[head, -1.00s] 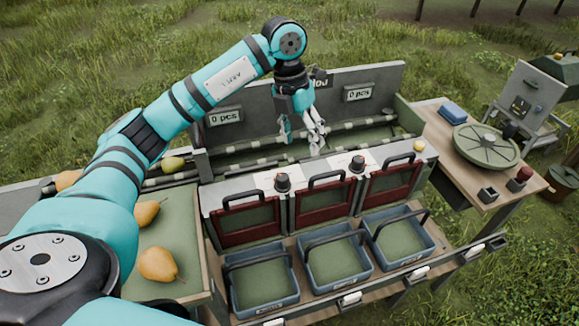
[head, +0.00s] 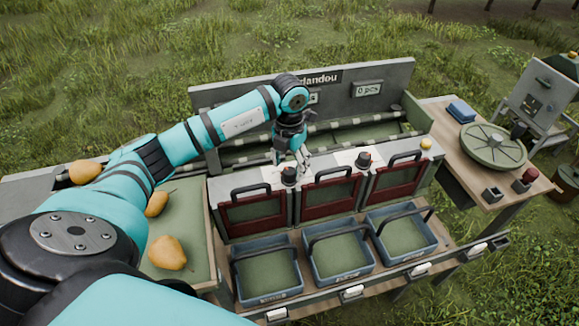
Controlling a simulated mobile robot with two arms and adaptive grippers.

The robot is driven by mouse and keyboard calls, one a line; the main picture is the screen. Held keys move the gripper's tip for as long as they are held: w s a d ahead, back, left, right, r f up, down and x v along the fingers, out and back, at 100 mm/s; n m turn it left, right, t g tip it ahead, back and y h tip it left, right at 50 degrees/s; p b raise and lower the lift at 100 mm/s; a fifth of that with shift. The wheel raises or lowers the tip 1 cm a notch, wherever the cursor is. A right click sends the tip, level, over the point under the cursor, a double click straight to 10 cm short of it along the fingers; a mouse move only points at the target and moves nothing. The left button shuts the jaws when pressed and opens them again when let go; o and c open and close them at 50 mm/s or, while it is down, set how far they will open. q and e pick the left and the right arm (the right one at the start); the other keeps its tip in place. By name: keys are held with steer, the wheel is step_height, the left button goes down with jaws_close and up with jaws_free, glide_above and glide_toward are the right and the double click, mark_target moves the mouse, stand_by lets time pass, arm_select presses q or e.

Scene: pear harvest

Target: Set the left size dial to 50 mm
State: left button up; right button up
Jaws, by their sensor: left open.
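The left size dial (head: 289,175) is a small black knob on the white top of the sorting machine, between the left and middle red-framed gates. A second dial (head: 364,159) of the same kind stands further right. My left gripper (head: 292,163) is open and points down just above and behind the left dial, its fingers close to the knob. I cannot tell whether they touch it. The dial's scale and setting are too small to read. My right gripper is not in view.
Three red-framed gates (head: 253,214) with black handles line the machine's front, above blue crates (head: 270,298). Yellow pears (head: 167,253) lie on the green tray at left. A wooden side table (head: 474,126) with a round green lid stands at right.

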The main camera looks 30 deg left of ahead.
arm_select(q)
steer(key=shift+f, duration=1.3)
steer(key=c, duration=1.1)
steer(key=shift+c, duration=0.2)
steer(key=shift+n, duration=0.3)
steer(key=n, duration=0.5)
steer(key=shift+n, duration=0.3)
steer(key=n, duration=0.5)
steer(key=shift+w+r+n, duration=0.1)
steer(key=shift+n, duration=0.2)
